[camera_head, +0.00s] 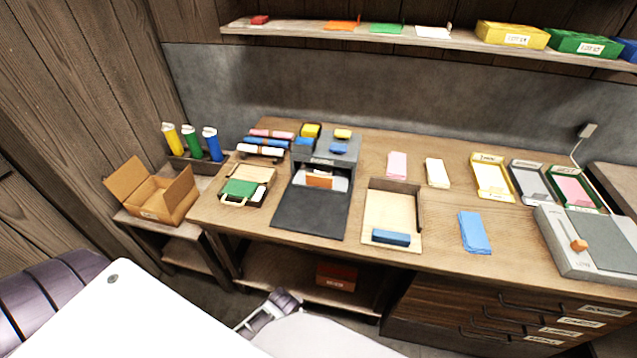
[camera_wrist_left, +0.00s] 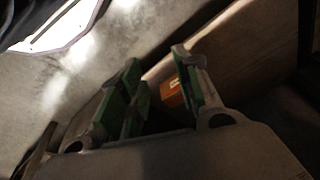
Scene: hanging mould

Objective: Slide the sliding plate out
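A dark grey machine (camera_head: 343,147) stands on the table, left of its middle. A flat dark plate (camera_head: 310,214) lies at its front and reaches toward the table's front edge. An orange block (camera_head: 319,181) shows in the machine's opening; I cannot tell which part is the sliding plate. My left gripper (camera_wrist_left: 158,88) is open and empty, with green-padded fingers apart. A grey gripper part, seemingly the left one, shows low in front of the table in the head view (camera_head: 270,308), away from the machine. My right gripper is not in view.
A red-brown box (camera_head: 337,275) sits on the shelf under the table; a similar orange-brown box shows beyond the left fingers. A wooden tray (camera_head: 408,210) is right of the dark plate. A green case (camera_head: 241,188) is left. Another orange-handled device (camera_head: 598,250) stands far right.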

